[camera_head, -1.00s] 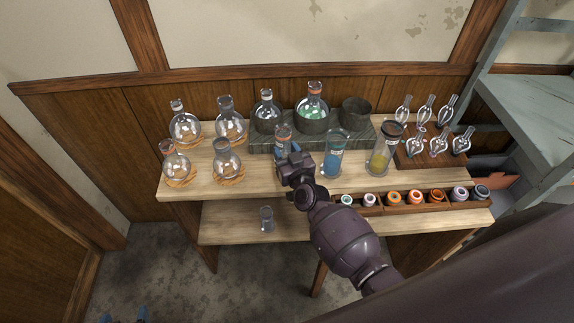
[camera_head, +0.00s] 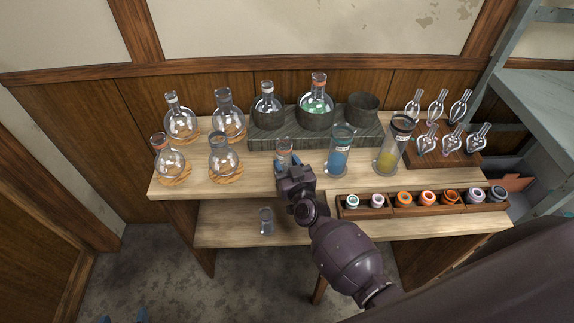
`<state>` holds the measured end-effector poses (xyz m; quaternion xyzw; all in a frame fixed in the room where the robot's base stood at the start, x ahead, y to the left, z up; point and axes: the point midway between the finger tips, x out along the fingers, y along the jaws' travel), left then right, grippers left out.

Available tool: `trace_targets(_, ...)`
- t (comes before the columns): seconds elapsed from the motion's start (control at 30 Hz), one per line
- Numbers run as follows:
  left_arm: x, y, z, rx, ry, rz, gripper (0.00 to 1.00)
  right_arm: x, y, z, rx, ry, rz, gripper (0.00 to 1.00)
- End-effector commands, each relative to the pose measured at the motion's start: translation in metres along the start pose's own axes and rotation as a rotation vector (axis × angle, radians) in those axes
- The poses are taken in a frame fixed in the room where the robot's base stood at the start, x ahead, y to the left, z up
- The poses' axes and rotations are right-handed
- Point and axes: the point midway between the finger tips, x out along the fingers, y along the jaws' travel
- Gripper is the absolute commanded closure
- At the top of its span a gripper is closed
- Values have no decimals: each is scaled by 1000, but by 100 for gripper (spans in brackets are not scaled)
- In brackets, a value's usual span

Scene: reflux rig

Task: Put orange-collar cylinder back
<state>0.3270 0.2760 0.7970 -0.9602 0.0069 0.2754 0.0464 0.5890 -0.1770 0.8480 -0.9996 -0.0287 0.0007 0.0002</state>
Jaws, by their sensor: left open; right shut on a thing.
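My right gripper (camera_head: 284,169) comes in from the lower right and is shut on a clear cylinder (camera_head: 285,147) with a dull orange-brown collar at its top. The cylinder is upright in front of the stone block, left of the blue-liquid cylinder (camera_head: 339,158). Its lower part is hidden behind the gripper, so I cannot tell whether it touches the bench top (camera_head: 255,184). A yellow-liquid cylinder (camera_head: 389,157) with a dark collar stands further right. My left gripper (camera_head: 123,318) shows only as two spread blue fingertips at the bottom left edge, open and empty.
Several round flasks (camera_head: 170,163) stand on cork rings at the left. A stone block (camera_head: 260,142) behind carries two flasks and a dark pot (camera_head: 361,110). A wooden rack of coloured rings (camera_head: 385,212) lies at the front right. A small glass (camera_head: 266,222) stands on the lower shelf.

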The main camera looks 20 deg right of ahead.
Motion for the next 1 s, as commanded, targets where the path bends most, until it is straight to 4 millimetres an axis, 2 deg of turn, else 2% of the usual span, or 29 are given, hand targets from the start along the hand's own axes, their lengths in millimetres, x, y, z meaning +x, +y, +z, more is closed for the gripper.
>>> trace_targets(0.27,0,0,1,0,1,0,27,0,0,2,-1,0,0,85)
trace_targets(0.3,0,0,2,0,0,0,27,0,0,2,-1,0,0,54)
trace_targets(0.47,-3,0,5,-1,-7,-2,27,0,0,1,-1,0,0,32)
trace_targets(0.8,-5,-1,4,-2,-11,-3,27,0,0,-3,0,1,1,32)
trace_targets(1.0,-4,-1,0,-1,-5,-2,27,-23,1,-1,0,-1,1,32)
